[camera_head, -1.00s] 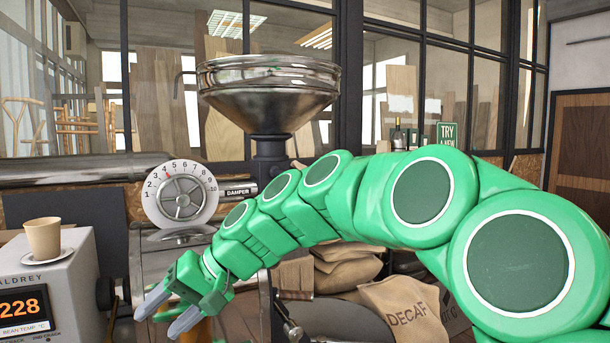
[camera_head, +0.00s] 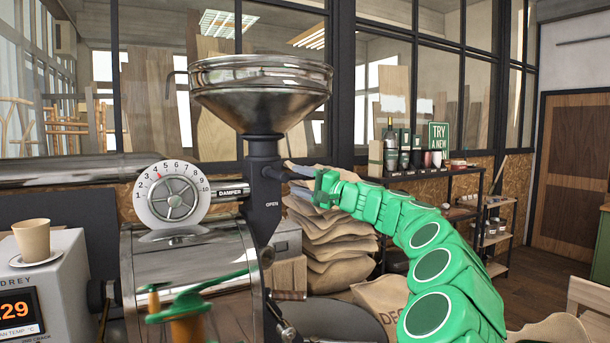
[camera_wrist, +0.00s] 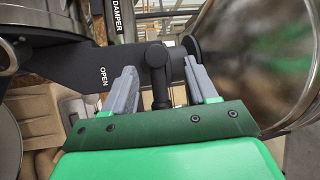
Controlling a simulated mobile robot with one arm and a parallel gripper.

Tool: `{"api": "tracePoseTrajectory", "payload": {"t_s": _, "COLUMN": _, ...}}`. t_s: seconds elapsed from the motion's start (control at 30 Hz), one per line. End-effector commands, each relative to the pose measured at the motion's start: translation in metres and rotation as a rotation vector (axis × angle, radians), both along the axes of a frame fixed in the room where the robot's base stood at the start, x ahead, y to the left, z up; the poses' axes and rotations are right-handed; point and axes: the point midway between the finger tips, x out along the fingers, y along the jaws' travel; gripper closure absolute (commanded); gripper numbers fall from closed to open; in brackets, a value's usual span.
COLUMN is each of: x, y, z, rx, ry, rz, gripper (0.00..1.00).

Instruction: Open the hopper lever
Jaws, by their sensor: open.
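The hopper (camera_head: 262,92) is a shiny steel funnel on a dark neck, left of centre in the head view. A short black lever (camera_head: 278,173) sticks out of the neck to the right, above the word OPEN. My gripper (camera_head: 297,180) is at the lever, reaching in from the right. In the wrist view, the lever (camera_wrist: 157,58) stands between the two grey fingers of my gripper (camera_wrist: 160,70). The fingers are apart, with gaps seen on both sides of the lever. The OPEN label shows left of the fingers there.
A damper dial (camera_head: 174,197) sits left of the neck. Stacked sacks (camera_head: 335,240) lie behind my gripper. A cup (camera_head: 32,238) stands on the grey box (camera_head: 65,270) at the left.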

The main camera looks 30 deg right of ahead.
Motion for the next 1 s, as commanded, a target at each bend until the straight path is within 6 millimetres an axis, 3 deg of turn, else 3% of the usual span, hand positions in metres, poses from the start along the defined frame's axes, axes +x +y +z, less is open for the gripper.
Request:
{"api": "tracePoseTrajectory", "payload": {"t_s": 0.03, "x": 0.002, "y": -0.020, "z": -0.004, "rx": 0.014, "ry": -0.006, "rz": -0.032, "gripper": 0.43}}
{"api": "tracePoseTrajectory", "payload": {"t_s": 0.13, "x": 0.003, "y": -0.052, "z": -0.009, "rx": 0.040, "ry": -0.023, "rz": -0.084, "gripper": 0.43}}
{"api": "tracePoseTrajectory", "payload": {"t_s": 0.3, "x": 0.001, "y": -0.078, "z": -0.009, "rx": 0.058, "ry": -0.041, "rz": -0.128, "gripper": 0.43}}
{"api": "tracePoseTrajectory", "payload": {"t_s": 0.47, "x": 0.007, "y": -0.077, "z": -0.008, "rx": 0.060, "ry": -0.041, "rz": -0.131, "gripper": 0.43}}
{"api": "tracePoseTrajectory", "payload": {"t_s": 1.0, "x": 0.052, "y": -0.057, "z": 0.003, "rx": 0.058, "ry": -0.040, "rz": -0.130, "gripper": 0.43}}
